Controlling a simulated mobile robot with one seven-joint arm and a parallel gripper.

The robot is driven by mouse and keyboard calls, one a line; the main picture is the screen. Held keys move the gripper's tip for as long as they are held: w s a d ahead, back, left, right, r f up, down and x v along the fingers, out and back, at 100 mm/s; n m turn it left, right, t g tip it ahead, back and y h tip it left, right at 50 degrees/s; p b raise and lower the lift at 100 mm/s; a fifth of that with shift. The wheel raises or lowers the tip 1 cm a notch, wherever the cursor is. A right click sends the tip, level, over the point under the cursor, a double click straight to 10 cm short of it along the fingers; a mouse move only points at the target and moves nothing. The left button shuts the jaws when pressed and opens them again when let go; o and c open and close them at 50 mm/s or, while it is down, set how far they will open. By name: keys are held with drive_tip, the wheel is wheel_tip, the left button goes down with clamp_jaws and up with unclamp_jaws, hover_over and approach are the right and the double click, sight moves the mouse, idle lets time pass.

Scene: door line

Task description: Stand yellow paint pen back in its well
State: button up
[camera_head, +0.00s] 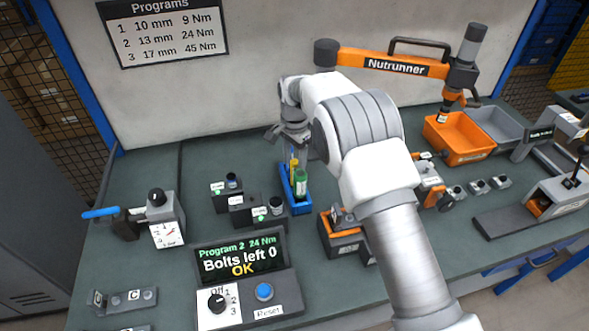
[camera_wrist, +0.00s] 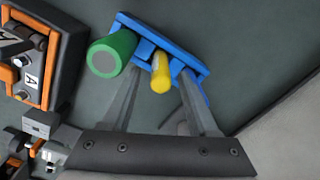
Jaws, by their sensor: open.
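The yellow paint pen (camera_head: 293,165) stands upright, or nearly so, at the blue pen holder (camera_head: 301,209), behind the green pen (camera_head: 301,184). In the wrist view the yellow pen (camera_wrist: 160,76) shows end-on, with its lower end at a well of the blue holder (camera_wrist: 190,63). I cannot tell how deep it sits. My gripper (camera_head: 292,152) is above the holder's far part. Its two fingers (camera_wrist: 161,84) are open, one on each side of the yellow pen, with visible gaps. The green pen (camera_wrist: 111,53) is just left of the left finger.
Small black labelled blocks (camera_head: 238,208) stand left of the holder. An orange-and-black fixture (camera_head: 341,236) stands close on the right, and also shows in the wrist view (camera_wrist: 40,52). A control box (camera_head: 240,285) reads "Bolts left 0 OK". Bare green bench lies behind the holder.

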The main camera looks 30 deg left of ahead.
wheel_tip(320, 180, up, 8)
drive_tip(key=shift+r, duration=0.25)
drive_tip(key=shift+d+r, duration=0.15)
drive_tip(key=shift+r, duration=0.05)
drive_tip(key=s+d+r+n+t+y, duration=0.1)
drive_tip(key=s+d+r, duration=0.1)
drive_tip(key=d+r, duration=0.9)
drive_tip(key=s+d+r+n+t, duration=0.1)
drive_tip(key=s+d+r, duration=0.1)
drive_tip(key=d+r, duration=0.9)
drive_tip(key=s+d+n+t, duration=0.1)
drive_tip(key=s+d+t, duration=0.1)
drive_tip(key=s+d, duration=1)
drive_tip(key=s+d+f, duration=0.2)
drive_tip(key=s+d, duration=0.2)
drive_tip(key=s, duration=0.1)
drive_tip(key=s+d+f+n+t+h, duration=0.1)
drive_tip(key=s+d+f, duration=0.1)
drive_tip(key=s+d, duration=0.2)
drive_tip(key=shift+s+f+n+t, duration=0.3)
drive_tip(key=shift+s+f, duration=0.05)
drive_tip(key=shift+s, duration=0.1)
